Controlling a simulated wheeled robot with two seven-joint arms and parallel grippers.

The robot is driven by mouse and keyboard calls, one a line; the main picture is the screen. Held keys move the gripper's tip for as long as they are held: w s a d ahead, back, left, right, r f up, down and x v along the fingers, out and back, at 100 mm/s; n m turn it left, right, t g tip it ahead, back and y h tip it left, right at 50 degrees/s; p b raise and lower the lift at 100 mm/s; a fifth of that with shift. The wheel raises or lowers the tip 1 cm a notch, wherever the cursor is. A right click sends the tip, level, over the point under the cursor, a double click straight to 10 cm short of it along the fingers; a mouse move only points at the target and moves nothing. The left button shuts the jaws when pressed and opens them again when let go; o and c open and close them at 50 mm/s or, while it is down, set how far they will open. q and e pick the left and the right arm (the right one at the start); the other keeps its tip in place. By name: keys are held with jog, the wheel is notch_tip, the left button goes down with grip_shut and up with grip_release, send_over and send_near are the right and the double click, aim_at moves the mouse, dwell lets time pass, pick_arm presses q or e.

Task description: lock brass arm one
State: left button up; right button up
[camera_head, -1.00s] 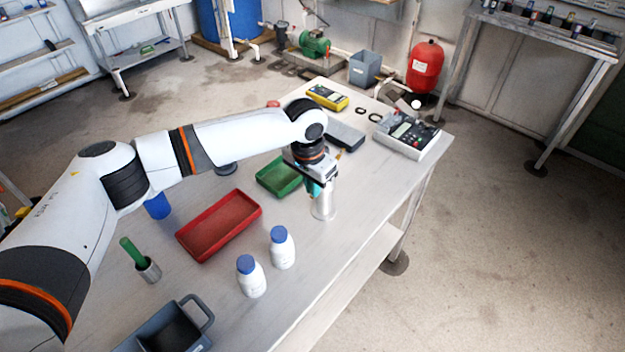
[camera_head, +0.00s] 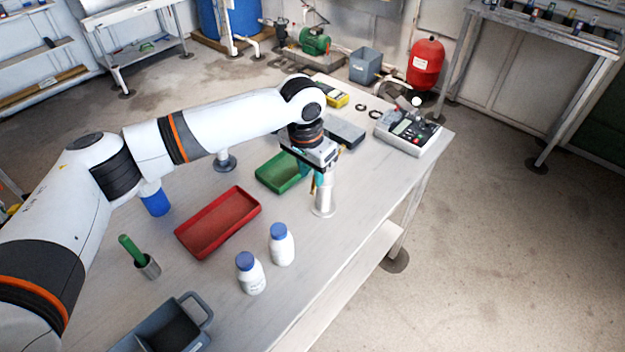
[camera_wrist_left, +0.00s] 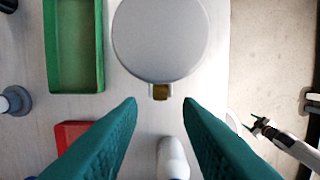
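A metal cylinder (camera_head: 325,198) stands upright on the table. In the left wrist view its round grey lid (camera_wrist_left: 160,38) fills the top middle. A small brass piece (camera_wrist_left: 160,92) sits in a bracket at the lid's near edge; a brass-coloured bit also shows left of the cylinder in the head view (camera_head: 313,186). My left gripper (camera_wrist_left: 160,104) is open and empty, its teal fingers spread on either side of the brass piece, apart from it in the picture. Something like my right gripper (camera_wrist_left: 260,126) shows small at the lower right; its opening is unclear.
A green tray (camera_head: 259,178), a red tray (camera_head: 240,193), two white bottles (camera_head: 282,250) with blue caps and a grey bin (camera_head: 207,312) are on the table. A control box (camera_head: 428,146) stands at the far right. The table's right edge is close to the cylinder.

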pick_arm(q)
notch_tip(320, 180, up, 8)
jog(key=b, duration=0.1)
jog(key=shift+s+a+r, duration=0.25)
jog(key=shift+s+a, duration=0.1)
jog(key=shift+s, duration=0.1)
pick_arm(e)
jog(key=shift+a+f, duration=0.15)
jog(key=shift+f, duration=0.45)
